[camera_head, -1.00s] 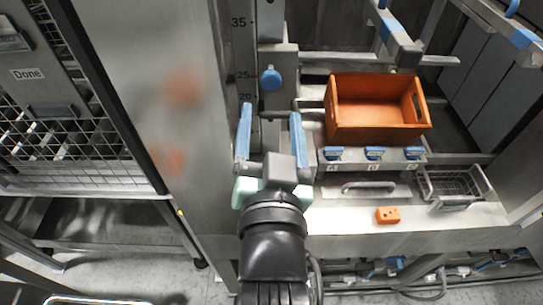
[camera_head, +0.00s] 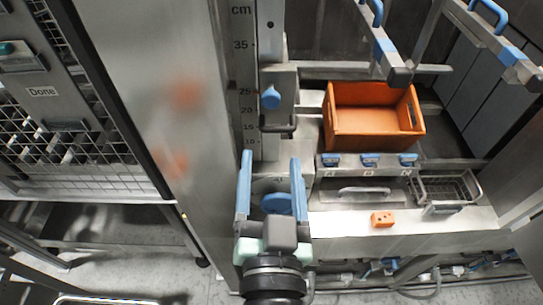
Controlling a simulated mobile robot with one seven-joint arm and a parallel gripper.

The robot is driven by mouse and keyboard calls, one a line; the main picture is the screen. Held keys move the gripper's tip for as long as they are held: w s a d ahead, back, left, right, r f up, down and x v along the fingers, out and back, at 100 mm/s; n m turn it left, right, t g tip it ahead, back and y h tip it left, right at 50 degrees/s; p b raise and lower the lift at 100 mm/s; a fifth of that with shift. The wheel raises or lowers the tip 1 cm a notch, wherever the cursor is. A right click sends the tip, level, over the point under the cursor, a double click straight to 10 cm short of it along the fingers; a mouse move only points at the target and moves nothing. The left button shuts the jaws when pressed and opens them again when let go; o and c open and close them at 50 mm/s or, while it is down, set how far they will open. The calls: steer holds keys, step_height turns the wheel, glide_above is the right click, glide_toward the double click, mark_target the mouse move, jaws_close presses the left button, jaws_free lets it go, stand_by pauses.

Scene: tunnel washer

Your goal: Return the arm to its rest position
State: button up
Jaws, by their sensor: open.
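My gripper (camera_head: 271,160) is in the lower middle of the head view. Its two blue fingers point up the picture, are spread apart, and hold nothing. It is in front of the metal column with the cm scale (camera_head: 243,70). A round blue knob (camera_head: 277,203) shows between the fingers, behind them. The black end of my arm reaches down to the bottom edge.
An orange crate (camera_head: 375,145) sits right of my gripper, above a row of blue clips (camera_head: 369,160). A mesh cage labelled Done (camera_head: 43,92) stands left.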

steer(key=w+r+n+t+b, duration=0.2)
steer(key=w+r+t+b, duration=0.25)
steer(key=r, duration=0.75)
steer(key=s+r+n+t+b, duration=0.1)
steer(key=s+r+t+b, duration=0.15)
steer(key=r, duration=0.45)
steer(key=s+r+t+b, duration=0.2)
steer(key=s+r+b, duration=0.1)
steer(key=r, duration=0.5)
step_height(320, 180, down, 26)
steer(key=w+b, duration=0.1)
steer(key=b, duration=2.4)
steer(key=shift+w+d+r+b, duration=0.15)
steer(key=shift+d+b, duration=0.2)
steer(key=shift+d, duration=0.1)
